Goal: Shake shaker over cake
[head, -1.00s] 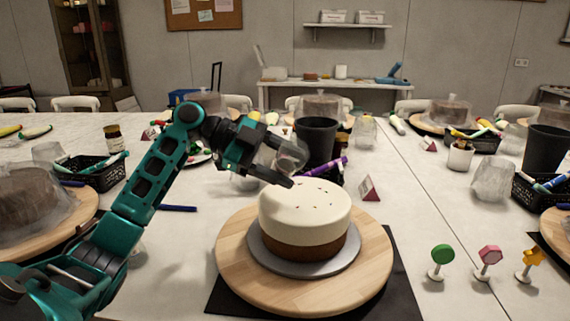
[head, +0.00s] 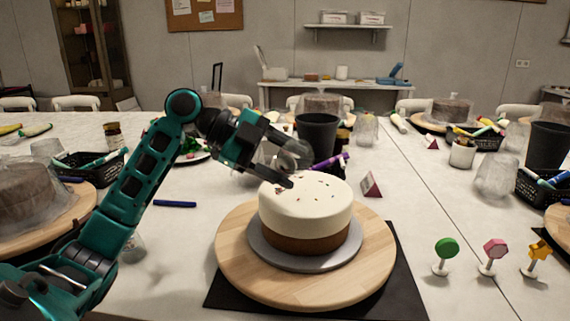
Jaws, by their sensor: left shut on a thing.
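The cake (head: 305,212), white on top with a brown lower band, sits on a grey board (head: 268,255) on a round wooden turntable (head: 236,262). Several dark reddish bits show on its white top. My left gripper (head: 282,168) is above the far left edge of the cake, shut on the clear shaker (head: 296,153). The shaker is tilted and partly hidden by the fingers. My right gripper does not show.
A black mat (head: 408,285) lies under the turntable. A black cup (head: 317,135) and purple markers (head: 330,162) stand behind the cake. A green round topper (head: 446,249), a pink one (head: 494,249) and a yellow one (head: 539,251) stand at right. A blue marker (head: 175,204) lies at left.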

